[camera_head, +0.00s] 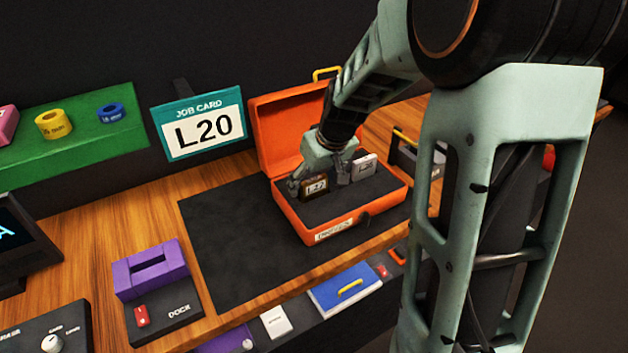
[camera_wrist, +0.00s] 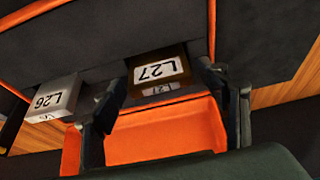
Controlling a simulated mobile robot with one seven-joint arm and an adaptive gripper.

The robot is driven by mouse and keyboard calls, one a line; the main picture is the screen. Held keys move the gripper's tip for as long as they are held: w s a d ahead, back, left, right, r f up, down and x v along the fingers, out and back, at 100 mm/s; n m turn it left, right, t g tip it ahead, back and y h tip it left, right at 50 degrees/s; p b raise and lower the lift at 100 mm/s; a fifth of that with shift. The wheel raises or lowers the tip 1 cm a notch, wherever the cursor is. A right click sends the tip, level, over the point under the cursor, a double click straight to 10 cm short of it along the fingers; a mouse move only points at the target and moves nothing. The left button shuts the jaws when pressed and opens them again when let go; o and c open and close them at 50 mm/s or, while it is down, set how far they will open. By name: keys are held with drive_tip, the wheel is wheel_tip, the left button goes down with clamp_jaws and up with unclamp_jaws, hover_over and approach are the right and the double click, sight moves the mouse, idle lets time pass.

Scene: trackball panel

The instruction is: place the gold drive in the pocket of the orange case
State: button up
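The orange case (camera_head: 322,234) stands open on the dark mat, with dark foam inside and its lid raised at the back. The gold drive (camera_head: 315,187), a dark gold block labelled L27, stands upright in the foam. It also shows in the wrist view (camera_wrist: 160,68). My gripper (camera_head: 318,182) is over the case, with its fingers apart on either side of the gold drive. In the wrist view, gaps show between the fingers and the drive. The drive's lower end and its pocket are hidden.
A silver drive (camera_head: 363,167) labelled L26 stands in the foam to the right of the gold one. A job card (camera_head: 199,128) reading L20 stands behind the mat. A purple dock (camera_head: 150,270) is at the left. The mat (camera_head: 225,240) left of the case is clear.

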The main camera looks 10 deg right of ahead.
drive_tip(key=shift+r+p, duration=0.55)
drive_tip(key=v, duration=1.1)
drive_tip(key=shift+r, duration=0.35)
drive_tip(key=shift+s, duration=0.15)
